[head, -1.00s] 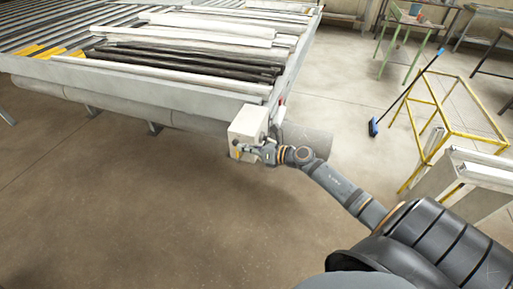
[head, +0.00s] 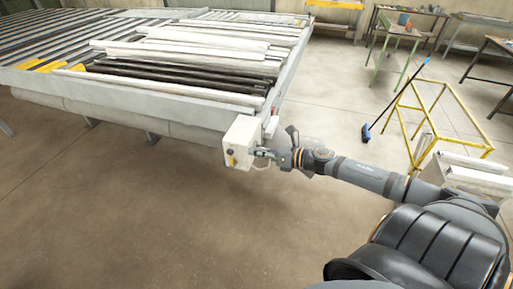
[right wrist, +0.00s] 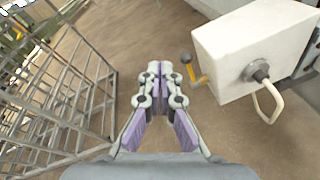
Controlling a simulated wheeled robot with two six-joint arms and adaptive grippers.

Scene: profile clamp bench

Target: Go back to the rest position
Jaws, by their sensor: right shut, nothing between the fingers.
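My right gripper (head: 262,154) is at the right side of the white control box (head: 240,138) at the bench corner in the head view. In the right wrist view the gripper (right wrist: 160,68) is shut and empty, its fingers together over the floor. The box (right wrist: 250,50) stands to its right there, with a gap between, and shows a grey knob with a cable and a small yellow lever (right wrist: 196,74). My left gripper is in no view.
The clamp bench (head: 180,108) carries white and dark profiles. A yellow frame (head: 435,105) and a broom (head: 395,100) stand at right. A metal mesh cage (right wrist: 65,85) is at left in the right wrist view. The floor in front of the bench is clear.

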